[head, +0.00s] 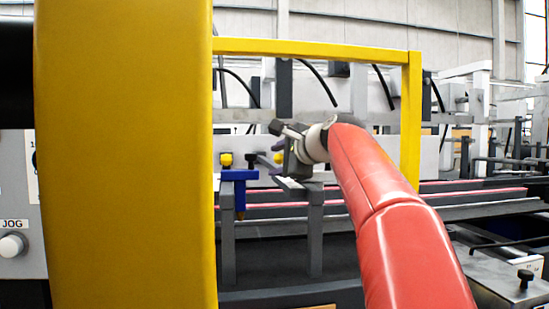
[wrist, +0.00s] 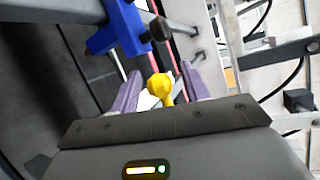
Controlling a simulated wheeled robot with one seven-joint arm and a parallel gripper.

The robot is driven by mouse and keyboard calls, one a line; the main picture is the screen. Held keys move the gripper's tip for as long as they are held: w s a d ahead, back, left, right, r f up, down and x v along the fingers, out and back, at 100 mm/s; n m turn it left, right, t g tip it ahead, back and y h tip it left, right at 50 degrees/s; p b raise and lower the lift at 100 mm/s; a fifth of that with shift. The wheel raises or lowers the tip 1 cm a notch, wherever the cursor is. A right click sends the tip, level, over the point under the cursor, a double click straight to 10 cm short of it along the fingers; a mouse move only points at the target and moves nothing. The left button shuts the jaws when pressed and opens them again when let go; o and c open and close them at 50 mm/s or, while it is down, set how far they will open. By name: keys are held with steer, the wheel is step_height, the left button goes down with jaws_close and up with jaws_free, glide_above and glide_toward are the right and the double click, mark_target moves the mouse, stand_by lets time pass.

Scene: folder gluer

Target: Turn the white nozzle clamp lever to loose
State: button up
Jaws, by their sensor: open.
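My gripper (wrist: 161,72) is open, with its two purple fingers apart. A yellow knob (wrist: 160,87) shows between the fingers in the wrist view, and I cannot tell whether it touches either one. A small pale patch (wrist: 147,101) shows beside the yellow knob, partly hidden; I cannot tell whether it is the white clamp lever. No white lever is clear in either view. In the head view my gripper (head: 280,152) is at the end of the red arm, near the rail. A blue bracket (wrist: 118,28) with a dark knob is just beyond the left finger.
The blue bracket (head: 239,176) stands left of my gripper in the head view, with a yellow knob (head: 226,160) above it. A yellow frame (head: 411,120) surrounds this work area. A wide yellow post (head: 125,150) blocks the left. Grey rails and posts lie below the gripper.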

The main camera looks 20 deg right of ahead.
steer(key=shift+w+a+f, duration=0.15)
steer(key=shift+w+f, duration=0.05)
steer(key=shift+w, duration=0.5)
jaws_close()
